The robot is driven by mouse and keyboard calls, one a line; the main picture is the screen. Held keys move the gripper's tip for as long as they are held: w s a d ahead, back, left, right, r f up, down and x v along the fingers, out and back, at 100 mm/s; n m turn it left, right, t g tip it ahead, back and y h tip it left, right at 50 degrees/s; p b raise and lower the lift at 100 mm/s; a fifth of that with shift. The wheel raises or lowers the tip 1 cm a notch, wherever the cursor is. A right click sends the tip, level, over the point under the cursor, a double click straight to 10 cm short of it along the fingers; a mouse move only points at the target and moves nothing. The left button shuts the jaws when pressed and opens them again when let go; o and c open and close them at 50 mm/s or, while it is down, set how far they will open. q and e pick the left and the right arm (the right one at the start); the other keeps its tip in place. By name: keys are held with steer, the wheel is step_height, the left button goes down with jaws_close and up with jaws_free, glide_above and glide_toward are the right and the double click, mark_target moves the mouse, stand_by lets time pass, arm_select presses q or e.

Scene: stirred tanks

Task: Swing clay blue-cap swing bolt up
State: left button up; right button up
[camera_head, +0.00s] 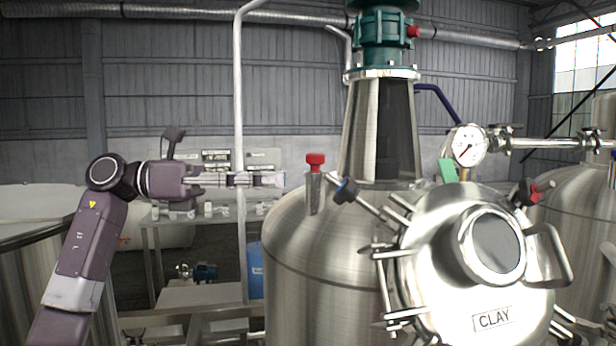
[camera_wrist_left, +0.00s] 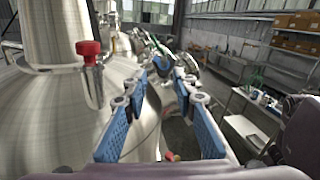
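The blue-cap swing bolt (camera_head: 366,202) is at the upper left of the round CLAY lid (camera_head: 430,255). It tilts out to the upper left, its dark blue cap (camera_head: 347,189) at the outer end. In the left wrist view the blue cap (camera_wrist_left: 163,66) shows ahead, just beyond and between the fingertips. My left gripper (camera_head: 272,179) points right in the head view, left of the cap and apart from it. In the left wrist view its blue-padded fingers (camera_wrist_left: 161,92) are spread with nothing between them. My right gripper is not in view.
A red-capped fitting (camera_head: 315,172) stands on the tank (camera_head: 300,260) between my left gripper and the bolt. It also shows in the wrist view (camera_wrist_left: 90,60). A red-cap bolt (camera_head: 525,192) is right of the lid. A pressure gauge (camera_head: 468,146) is above the lid. A vertical pipe (camera_head: 239,100) rises near the gripper.

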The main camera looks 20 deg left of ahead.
arm_select(q)
glide_toward(352, 195)
steer(key=w+d+r, duration=0.2)
steer(key=w+d, duration=0.1)
steer(key=w, duration=0.1)
steer(key=shift+d, duration=0.25)
steer(key=c, duration=0.6)
jaws_close()
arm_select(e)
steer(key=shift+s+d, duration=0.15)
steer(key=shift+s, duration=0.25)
